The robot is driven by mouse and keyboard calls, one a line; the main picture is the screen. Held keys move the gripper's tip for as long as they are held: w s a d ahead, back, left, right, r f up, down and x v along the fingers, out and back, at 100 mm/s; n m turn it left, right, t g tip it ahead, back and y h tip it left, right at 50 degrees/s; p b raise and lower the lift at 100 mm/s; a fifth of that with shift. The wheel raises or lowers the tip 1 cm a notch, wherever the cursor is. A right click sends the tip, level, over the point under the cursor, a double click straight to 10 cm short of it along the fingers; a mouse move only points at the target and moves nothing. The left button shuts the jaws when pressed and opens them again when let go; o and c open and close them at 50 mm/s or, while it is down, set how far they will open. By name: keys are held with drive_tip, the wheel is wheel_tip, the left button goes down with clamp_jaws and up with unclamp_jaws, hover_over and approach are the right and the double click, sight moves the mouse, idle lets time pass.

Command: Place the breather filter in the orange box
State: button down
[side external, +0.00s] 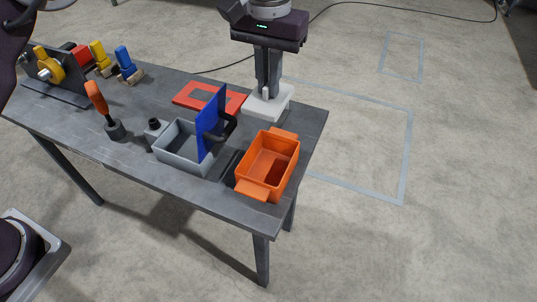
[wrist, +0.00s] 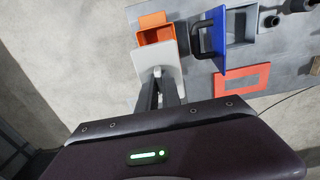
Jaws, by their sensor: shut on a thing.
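The orange box (side external: 268,164) stands open at the table's near right corner, with a tab at each end; it also shows in the wrist view (wrist: 155,36). My gripper (side external: 266,97) is shut on the upright grip of a pale, lid-like piece (side external: 277,106), behind the box in the side view. In the wrist view the pale piece (wrist: 145,58) lies between my fingers and the orange box, overlapping its edge. I cannot tell whether it touches the table. A small dark part with a round top (side external: 154,127), perhaps the breather filter, stands left of the grey bin.
The grey bin (side external: 172,157) sits left of the orange box, with an upright blue panel (side external: 207,131) with a black handle at its side. A red frame (side external: 188,103) lies flat behind. An orange-handled tool (side external: 97,97) and several coloured parts stand at left.

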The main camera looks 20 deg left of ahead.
hover_over(269, 173)
wheel_tip(269, 173, down, 23)
drive_tip(key=shift+s+f, duration=0.1)
drive_tip(key=c, duration=1.6)
unclamp_jaws()
drive_tip(key=shift+f, duration=0.1)
drive_tip(key=shift+o, duration=0.3)
